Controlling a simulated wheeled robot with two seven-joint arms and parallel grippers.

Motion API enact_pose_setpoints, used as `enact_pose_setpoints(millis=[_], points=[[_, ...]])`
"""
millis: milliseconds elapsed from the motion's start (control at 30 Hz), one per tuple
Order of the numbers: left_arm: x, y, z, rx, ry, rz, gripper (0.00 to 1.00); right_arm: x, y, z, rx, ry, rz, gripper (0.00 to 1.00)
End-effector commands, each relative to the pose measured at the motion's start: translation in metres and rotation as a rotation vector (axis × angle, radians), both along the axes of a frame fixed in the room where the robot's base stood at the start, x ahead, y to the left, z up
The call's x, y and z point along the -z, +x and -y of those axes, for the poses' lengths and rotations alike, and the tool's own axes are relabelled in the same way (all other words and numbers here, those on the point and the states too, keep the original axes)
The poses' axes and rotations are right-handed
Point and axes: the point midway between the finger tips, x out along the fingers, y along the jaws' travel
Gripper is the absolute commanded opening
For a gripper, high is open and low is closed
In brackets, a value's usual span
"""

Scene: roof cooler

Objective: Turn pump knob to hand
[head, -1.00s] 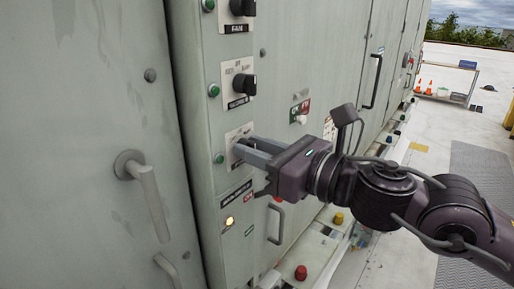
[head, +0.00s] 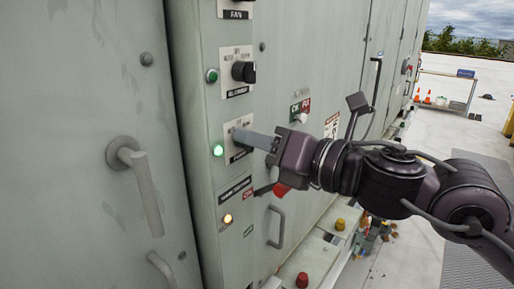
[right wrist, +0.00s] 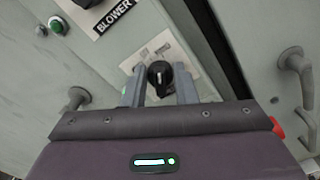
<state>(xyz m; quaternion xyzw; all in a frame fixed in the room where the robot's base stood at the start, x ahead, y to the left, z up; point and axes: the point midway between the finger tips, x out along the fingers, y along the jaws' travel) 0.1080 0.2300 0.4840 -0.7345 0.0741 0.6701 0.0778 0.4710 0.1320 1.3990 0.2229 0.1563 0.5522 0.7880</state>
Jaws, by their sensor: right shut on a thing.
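The pump knob is a small black rotary knob on a white plate (head: 238,152), the lowest of the knobs on the grey-green cabinet's narrow panel. The right wrist view shows the knob (right wrist: 159,76) between my two grey fingers. My right gripper (head: 240,136) reaches in from the right and is shut on it; in the head view the gripper hides the knob. The lamp (head: 217,150) beside the plate glows bright green. The plate's lettering is too small or covered to read. My left gripper is not in view.
Another black knob (head: 243,71) sits above, with a green lamp (head: 211,76) beside it. An amber lamp (head: 228,219) glows below. A lever handle (head: 137,180) sticks out on the left door. A red part (head: 281,188) shows just below my gripper.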

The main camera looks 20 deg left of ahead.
Motion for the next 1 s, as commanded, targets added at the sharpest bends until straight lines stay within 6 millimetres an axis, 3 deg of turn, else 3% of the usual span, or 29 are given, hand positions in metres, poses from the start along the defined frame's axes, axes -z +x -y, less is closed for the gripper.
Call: enact_pose_setpoints(millis=[400,1000], points=[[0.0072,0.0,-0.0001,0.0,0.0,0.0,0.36,0.0004,0.0016,0.0007,0.001,0.079,-0.214,0.03],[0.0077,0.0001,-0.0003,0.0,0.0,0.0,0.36,-0.0001,0.0017,0.0007,0.001,0.094,-0.255,0.03]])
